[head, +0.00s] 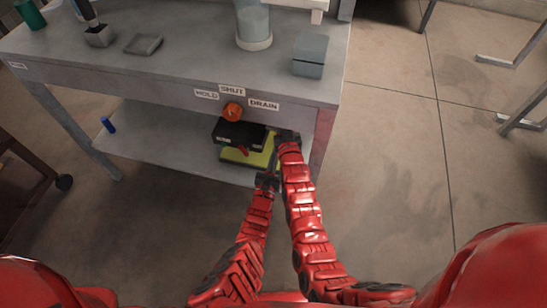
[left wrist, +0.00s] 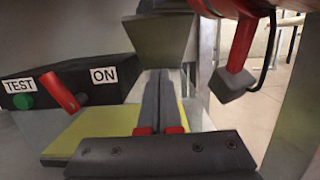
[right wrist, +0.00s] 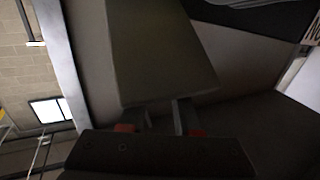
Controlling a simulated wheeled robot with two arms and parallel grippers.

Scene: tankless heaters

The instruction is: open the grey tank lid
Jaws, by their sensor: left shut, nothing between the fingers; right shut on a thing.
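A grey box (head: 310,55) with a seam below its top stands on the right end of the tabletop, and it looks closed. I cannot tell whether it is the grey tank. My right gripper (head: 276,134) is below the tabletop edge, right of a black switch box (head: 239,134). In the right wrist view its fingers (right wrist: 160,112) are shut on a plain grey block (right wrist: 158,50). My left gripper (head: 272,170) is just below it, shut and empty. In the left wrist view its fingers (left wrist: 160,85) point at a tapered grey block (left wrist: 163,38).
The switch box has a red lever (left wrist: 60,92) and stands by a yellow-green base (head: 248,158) on the lower shelf (head: 165,140). An orange knob (head: 233,112) sits among HOLD, SHUT and DRAIN labels. A clear cylinder (head: 253,22) stands on the tabletop.

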